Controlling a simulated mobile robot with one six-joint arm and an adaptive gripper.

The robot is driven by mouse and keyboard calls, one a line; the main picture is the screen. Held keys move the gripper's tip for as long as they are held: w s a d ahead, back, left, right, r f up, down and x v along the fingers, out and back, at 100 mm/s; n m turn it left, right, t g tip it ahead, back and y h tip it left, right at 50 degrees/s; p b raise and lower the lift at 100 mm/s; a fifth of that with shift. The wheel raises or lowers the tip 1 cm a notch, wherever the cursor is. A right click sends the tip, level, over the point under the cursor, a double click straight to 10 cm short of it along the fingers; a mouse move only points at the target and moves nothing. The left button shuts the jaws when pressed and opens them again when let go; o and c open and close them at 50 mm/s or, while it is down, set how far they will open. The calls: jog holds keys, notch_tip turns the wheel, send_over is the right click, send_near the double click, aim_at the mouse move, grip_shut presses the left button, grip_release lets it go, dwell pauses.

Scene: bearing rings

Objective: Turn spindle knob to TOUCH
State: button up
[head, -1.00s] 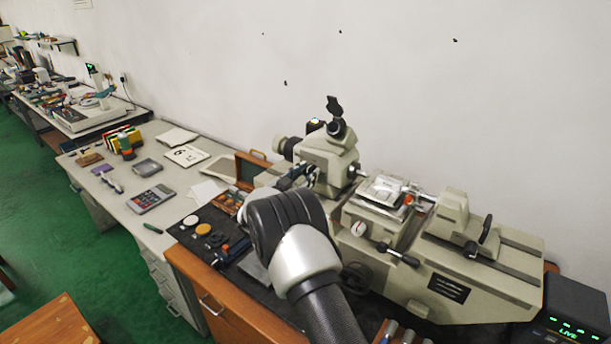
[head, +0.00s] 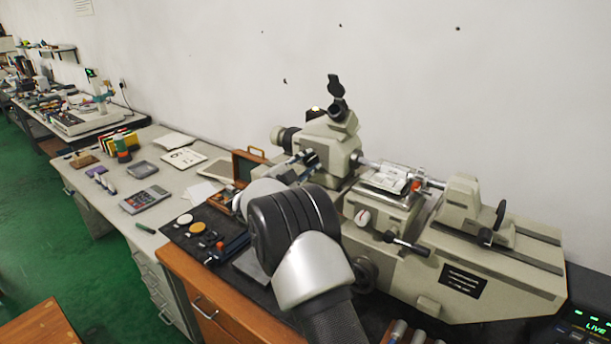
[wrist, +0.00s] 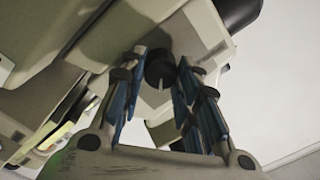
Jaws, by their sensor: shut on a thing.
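The spindle knob is a dark round knob (wrist: 160,66) with a pale index line, on the pale body of the measuring machine (wrist: 200,32) in the wrist view. My gripper (wrist: 158,82) has its blue-lined fingers on both sides of the knob and is shut on it. In the head view my gripper (head: 304,163) is at the headstock of the measuring machine (head: 505,265), below the eyepiece. The knob cannot be made out there. No TOUCH marking is readable in either view.
A white dial (head: 362,217) and a lever (head: 407,243) stick out from the machine's front. A lit display box (head: 588,325) stands at the lower right. A calculator (head: 146,199) and small tools lie on the bench to the left. The wall is behind.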

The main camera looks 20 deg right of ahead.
jog(key=m+b, duration=0.5)
jog(key=b, duration=0.1)
jog(key=shift+f+m, duration=0.3)
jog(key=shift+m, duration=0.1)
jog(key=shift+r+m+b, duration=0.1)
jog(key=shift+m+b, duration=1.35)
jog(key=shift+m, duration=0.75)
jog(key=o, duration=1.1)
jog(key=shift+c, duration=0.2)
jog(key=v, duration=1.2)
